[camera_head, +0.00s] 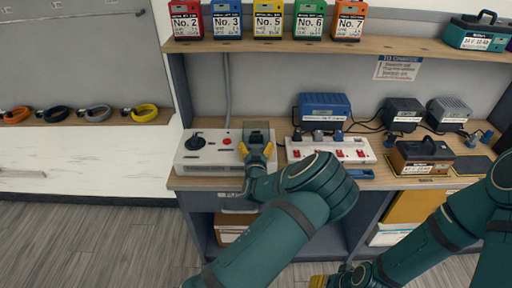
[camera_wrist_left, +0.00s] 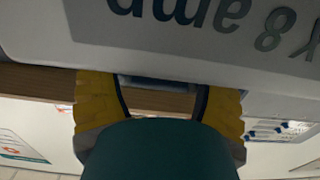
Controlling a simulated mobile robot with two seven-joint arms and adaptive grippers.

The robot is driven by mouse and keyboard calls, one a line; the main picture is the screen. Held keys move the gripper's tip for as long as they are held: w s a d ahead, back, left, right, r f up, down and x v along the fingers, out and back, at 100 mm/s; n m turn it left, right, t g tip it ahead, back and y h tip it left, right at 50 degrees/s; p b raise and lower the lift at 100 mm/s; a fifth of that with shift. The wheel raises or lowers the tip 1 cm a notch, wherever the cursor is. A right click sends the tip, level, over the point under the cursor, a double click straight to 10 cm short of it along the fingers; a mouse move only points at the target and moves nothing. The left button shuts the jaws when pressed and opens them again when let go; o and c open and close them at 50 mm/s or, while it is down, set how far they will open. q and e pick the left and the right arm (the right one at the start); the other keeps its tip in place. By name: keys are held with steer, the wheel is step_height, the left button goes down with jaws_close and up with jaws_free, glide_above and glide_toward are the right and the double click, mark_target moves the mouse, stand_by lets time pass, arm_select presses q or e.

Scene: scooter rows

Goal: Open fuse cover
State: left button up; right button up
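A grey control box (camera_head: 205,160) with a black knob and a red button sits on the bench at left. A dark, see-through fuse cover (camera_head: 252,126) shows at its right end; I cannot tell whether it is raised. My left gripper (camera_head: 257,150) is right in front of the cover and hides its lower part. In the left wrist view, the yellow fingers of my left gripper (camera_wrist_left: 160,100) are wide apart, below a pale panel with upside-down "8 amp" lettering. No held thing shows between them. My right gripper (camera_head: 322,281) is at the bottom edge, mostly cut off.
A white power strip (camera_head: 335,150) with red switches lies right of the control box. A blue charger (camera_head: 323,108), grey chargers (camera_head: 402,112) and a brown battery (camera_head: 422,157) stand farther right. A shelf (camera_head: 310,45) with coloured batteries hangs above.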

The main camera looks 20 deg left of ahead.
arm_select(q)
steer(key=c, duration=1)
steer(key=shift+r, duration=0.1)
